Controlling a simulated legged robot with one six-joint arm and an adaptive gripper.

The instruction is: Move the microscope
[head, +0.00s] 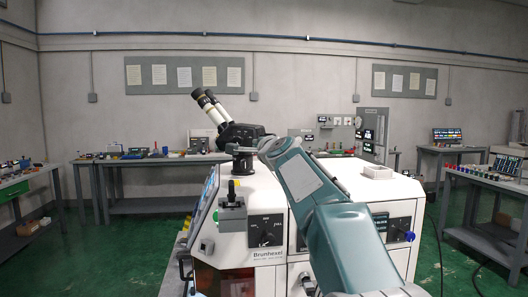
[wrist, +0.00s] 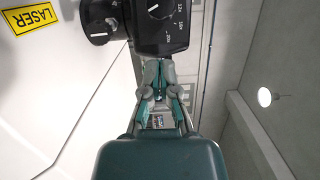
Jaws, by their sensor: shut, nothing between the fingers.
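The microscope (head: 240,131) stands on top of the white machine (head: 265,222) in the head view, with two white eyepiece tubes tilted up to the left and a black body on a stand. In the wrist view, a black housing with a numbered dial (wrist: 160,22), which looks like part of the microscope, is just beyond the fingertips. My gripper (wrist: 158,70) is shut and empty, close to that housing; whether it touches cannot be told. In the head view my arm reaches toward the microscope's right side, and my fingers cannot be made out.
A small white tray (head: 378,172) sits on the machine top to the right. A grey control box with a black knob (head: 233,205) is at its front left. Workbenches (head: 150,162) line the walls; green floor lies between.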

